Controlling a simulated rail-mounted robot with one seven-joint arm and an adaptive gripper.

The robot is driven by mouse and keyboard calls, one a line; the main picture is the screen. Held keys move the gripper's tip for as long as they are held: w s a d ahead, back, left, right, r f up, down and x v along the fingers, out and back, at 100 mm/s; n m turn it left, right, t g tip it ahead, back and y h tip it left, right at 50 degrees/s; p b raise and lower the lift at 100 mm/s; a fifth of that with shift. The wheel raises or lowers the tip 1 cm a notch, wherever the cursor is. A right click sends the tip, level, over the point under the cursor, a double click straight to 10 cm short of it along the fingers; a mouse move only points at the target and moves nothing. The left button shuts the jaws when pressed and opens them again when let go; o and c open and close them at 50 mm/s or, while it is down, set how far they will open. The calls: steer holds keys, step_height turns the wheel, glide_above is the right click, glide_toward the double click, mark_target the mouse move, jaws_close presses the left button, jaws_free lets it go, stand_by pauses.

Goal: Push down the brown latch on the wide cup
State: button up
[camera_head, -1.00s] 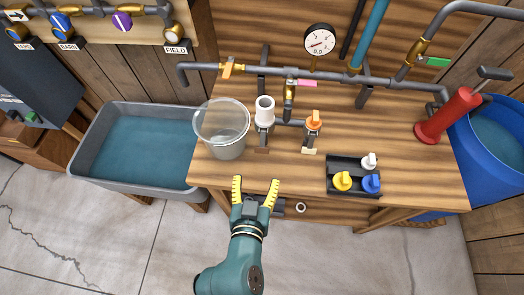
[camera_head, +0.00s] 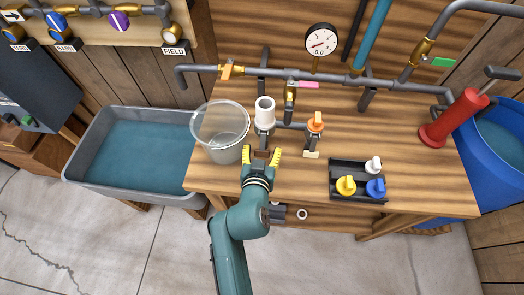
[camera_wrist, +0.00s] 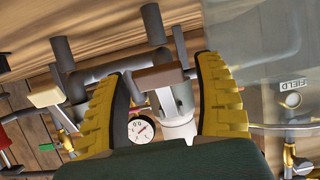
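The wide cup (camera_head: 265,111) is white and stands upright on its pipe fitting at the bench's front middle. It also shows in the wrist view (camera_wrist: 180,129), upside down. Its brown latch (camera_wrist: 157,77) is a small bar sticking out in front of it. In the head view, the latch (camera_head: 263,152) is partly covered by my gripper. My gripper (camera_head: 261,153) is open, with yellow fingers pointing at the cup. In the wrist view, the latch lies between the spread fingertips (camera_wrist: 160,70), with gaps on both sides. I cannot tell whether anything touches.
A clear bucket (camera_head: 221,132) stands close to the left. An orange-topped fitting (camera_head: 315,123) with a cream latch (camera_head: 311,154) stands to the right. A black tray (camera_head: 347,166) holds coloured plugs. A pipe (camera_head: 330,80) with a gauge (camera_head: 321,40) runs behind.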

steer(key=c, duration=1)
steer(key=f+b, duration=0.1)
steer(key=b, duration=0.2)
steer(key=shift+f, duration=0.1)
steer(key=shift+w+f+t+b, duration=0.2)
steer(key=shift+t+b, duration=0.3)
steer(key=shift+b, duration=0.5)
steer(key=t+b, duration=0.1)
steer(key=b, duration=0.2)
steer(key=shift+w, duration=0.15)
steer(key=shift+w+r+b, duration=0.1)
steer(key=shift+r+b, duration=0.15)
steer(key=shift+b, duration=0.35)
steer(key=shift+r+t, duration=0.1)
steer(key=shift+t, duration=0.2)
